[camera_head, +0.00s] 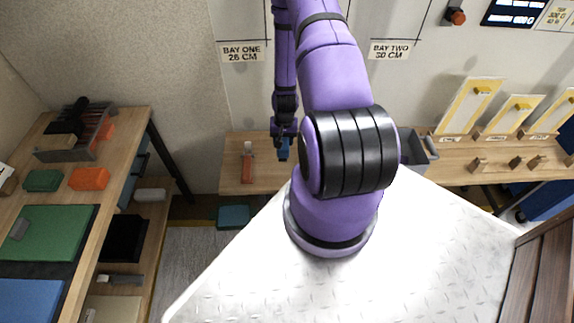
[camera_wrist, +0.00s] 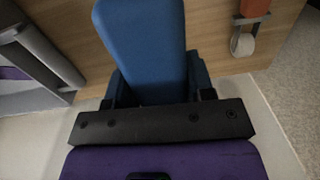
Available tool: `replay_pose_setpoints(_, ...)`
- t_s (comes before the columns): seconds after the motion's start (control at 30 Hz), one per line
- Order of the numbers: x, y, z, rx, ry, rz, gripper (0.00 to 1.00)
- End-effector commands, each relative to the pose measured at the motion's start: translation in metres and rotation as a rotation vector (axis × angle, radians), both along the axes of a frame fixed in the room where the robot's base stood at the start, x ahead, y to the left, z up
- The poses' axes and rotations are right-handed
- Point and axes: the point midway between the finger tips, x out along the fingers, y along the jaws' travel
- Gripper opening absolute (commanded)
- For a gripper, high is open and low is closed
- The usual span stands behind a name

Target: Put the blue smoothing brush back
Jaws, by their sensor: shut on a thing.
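The blue smoothing brush (camera_wrist: 143,42) fills the middle of the wrist view, with its broad blue body pointing away from my gripper (camera_wrist: 155,88). The jaws are shut on it, one on each side. In the camera_head view, my gripper (camera_head: 285,132) hangs above the far wooden bench, and a small part of the brush (camera_head: 284,151) shows below it. I cannot tell whether the brush touches the bench. Its bristles cannot be made out.
A grey tray (camera_head: 419,151) stands to the right. A side table at left holds a slotted rack (camera_head: 62,146) and several blocks.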

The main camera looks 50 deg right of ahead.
Motion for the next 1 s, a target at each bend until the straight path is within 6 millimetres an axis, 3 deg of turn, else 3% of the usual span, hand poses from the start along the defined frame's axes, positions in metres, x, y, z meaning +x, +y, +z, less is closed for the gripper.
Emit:
replay_pose_setpoints(0.13,-0.014,-0.004,0.0,-0.028,0.033,0.021,0.24)
replay_pose_setpoints(0.47,-0.015,-0.004,-0.002,-0.031,0.034,0.022,0.24)
replay_pose_setpoints(0.8,-0.016,-0.004,-0.049,-0.028,0.036,0.022,0.24)
replay_pose_setpoints(1.0,-0.015,-0.004,-0.061,-0.029,0.036,0.022,0.24)
